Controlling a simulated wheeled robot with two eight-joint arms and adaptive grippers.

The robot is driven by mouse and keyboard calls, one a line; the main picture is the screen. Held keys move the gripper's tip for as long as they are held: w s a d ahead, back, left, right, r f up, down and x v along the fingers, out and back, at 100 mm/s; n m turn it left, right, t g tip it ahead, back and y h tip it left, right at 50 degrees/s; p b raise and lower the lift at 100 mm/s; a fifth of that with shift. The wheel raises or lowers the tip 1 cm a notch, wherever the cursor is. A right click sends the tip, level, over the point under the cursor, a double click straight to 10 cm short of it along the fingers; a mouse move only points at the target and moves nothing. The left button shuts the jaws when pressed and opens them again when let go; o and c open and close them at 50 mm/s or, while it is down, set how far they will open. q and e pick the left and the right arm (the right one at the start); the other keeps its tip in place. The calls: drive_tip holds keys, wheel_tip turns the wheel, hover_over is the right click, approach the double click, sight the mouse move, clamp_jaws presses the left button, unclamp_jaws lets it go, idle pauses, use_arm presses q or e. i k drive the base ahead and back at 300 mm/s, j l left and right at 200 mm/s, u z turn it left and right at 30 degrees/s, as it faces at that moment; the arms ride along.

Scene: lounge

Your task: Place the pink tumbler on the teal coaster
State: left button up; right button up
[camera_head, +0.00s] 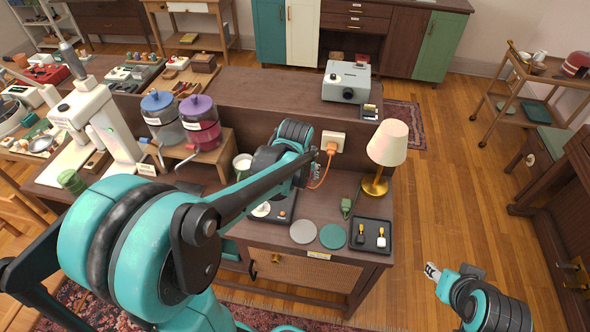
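The teal coaster (333,236) lies flat and bare on the dark wooden cabinet top, beside a grey coaster (303,232). I cannot make out the pink tumbler; my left arm covers part of the cabinet top. My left gripper (313,176) is beyond the coasters, near the wall socket and the orange cable. It is mostly hidden by its own wrist, and I cannot tell whether it is open or holds anything. My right gripper (431,271) is over the floor right of the cabinet, away from the coasters. Its fingers are too small to judge.
A lamp (387,146) with a brass base stands behind the coasters at right. A black tray (371,236) with small items sits right of the teal coaster, and a small green item (347,207) lies behind it. Two lidded dispensers (200,124) stand on a wooden riser at left.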

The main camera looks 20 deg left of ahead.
sight(333, 236)
drive_tip(key=k+l, duration=0.1)
drive_tip(key=l, duration=0.3)
drive_tip(key=k+l, duration=0.1)
drive_tip(key=l, duration=0.7)
drive_tip(key=k, duration=0.05)
